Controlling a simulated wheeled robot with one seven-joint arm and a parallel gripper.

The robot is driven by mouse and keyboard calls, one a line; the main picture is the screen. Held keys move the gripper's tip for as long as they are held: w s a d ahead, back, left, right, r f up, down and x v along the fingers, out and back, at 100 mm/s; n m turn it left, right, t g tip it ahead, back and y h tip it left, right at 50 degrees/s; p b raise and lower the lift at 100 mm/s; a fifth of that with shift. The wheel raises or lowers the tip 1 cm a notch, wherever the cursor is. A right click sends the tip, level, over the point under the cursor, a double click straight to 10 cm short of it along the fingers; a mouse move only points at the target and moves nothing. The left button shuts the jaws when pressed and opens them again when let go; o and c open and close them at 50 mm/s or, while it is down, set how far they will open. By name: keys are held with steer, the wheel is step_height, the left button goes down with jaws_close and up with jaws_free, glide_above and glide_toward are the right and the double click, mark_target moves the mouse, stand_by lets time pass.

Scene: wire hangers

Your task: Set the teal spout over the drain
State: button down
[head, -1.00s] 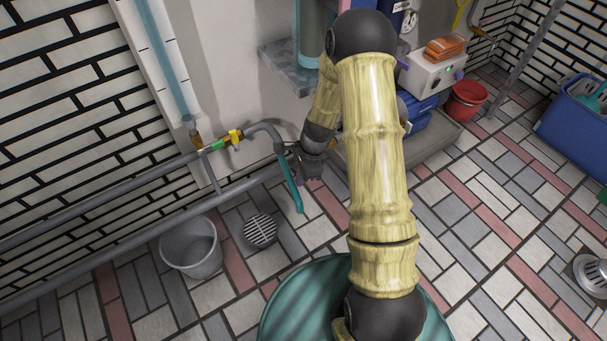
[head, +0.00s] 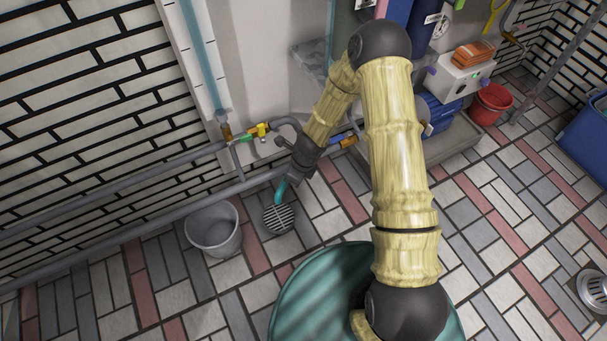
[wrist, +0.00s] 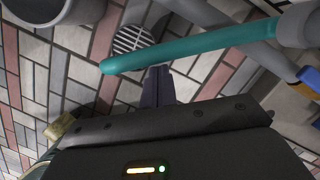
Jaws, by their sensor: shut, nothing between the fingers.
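The teal spout (head: 281,191) slopes down from the grey pipe by the wall, and in the head view its lower end shows at the upper edge of the round grated drain (head: 280,219). In the wrist view the teal spout (wrist: 190,53) crosses in front of the drain (wrist: 132,39), its free end to the drain's lower left. My gripper (wrist: 159,74) is shut and empty, its fingertips close to the spout's side. I cannot tell whether they touch it. In the head view my dark wrist hides the upper spout.
A grey bucket (head: 213,230) stands on the tiles left of the drain. Grey pipes (head: 130,163) with a yellow valve (head: 262,129) run along the wall. A red bucket (head: 491,104) stands at the back right. A second drain (head: 594,287) lies far right.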

steer(key=shift+w+a+m, duration=0.1)
steer(key=shift+a+m, duration=0.15)
steer(key=shift+m, duration=0.05)
stand_by(0.4)
steer(key=s+d+r+p, duration=0.3)
steer(key=d+r+p, duration=0.1)
steer(key=r, duration=0.5)
steer(key=shift+d+r, duration=0.2)
steer(key=shift+d, duration=0.7)
